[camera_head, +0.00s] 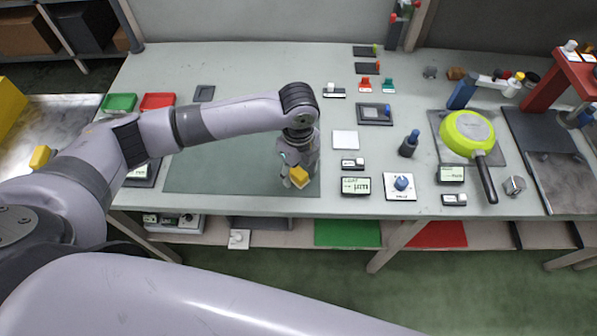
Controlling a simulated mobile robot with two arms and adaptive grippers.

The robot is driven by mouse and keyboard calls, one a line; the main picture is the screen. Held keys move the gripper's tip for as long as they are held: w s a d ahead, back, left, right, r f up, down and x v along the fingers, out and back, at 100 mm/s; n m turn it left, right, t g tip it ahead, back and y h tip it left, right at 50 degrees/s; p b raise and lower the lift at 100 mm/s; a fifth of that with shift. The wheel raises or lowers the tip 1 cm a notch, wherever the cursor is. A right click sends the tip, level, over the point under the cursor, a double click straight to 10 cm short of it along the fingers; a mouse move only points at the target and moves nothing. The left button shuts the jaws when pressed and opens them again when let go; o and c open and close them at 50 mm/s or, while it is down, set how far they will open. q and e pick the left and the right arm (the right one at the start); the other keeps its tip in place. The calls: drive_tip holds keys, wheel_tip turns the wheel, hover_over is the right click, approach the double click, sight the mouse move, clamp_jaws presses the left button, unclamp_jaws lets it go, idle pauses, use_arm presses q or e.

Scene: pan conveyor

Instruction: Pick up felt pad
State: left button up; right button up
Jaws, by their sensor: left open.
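My left gripper (297,180) points down over the right part of a large grey-green mat (225,178) on the workbench. It is open, and a yellow part at its side partly covers the fingers. I see nothing held in it. No item is clearly marked as the felt pad. A small dark grey square pad (204,93) lies flat behind my left arm, and a white square pad (345,140) lies flat to the right of the gripper. Which of these is felt I cannot tell. My right gripper is not in view.
A green pan (468,134) lies at the right with its handle toward the front. A green tray (119,103) and a red tray (157,101) stand at the back left. Small labelled devices, a dark bottle (409,145) and a red stand (550,82) take up the right side.

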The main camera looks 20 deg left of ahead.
use_arm(q)
drive_tip(key=shift+f, duration=0.7)
drive_tip(key=shift+c, duration=0.4)
clamp_jaws()
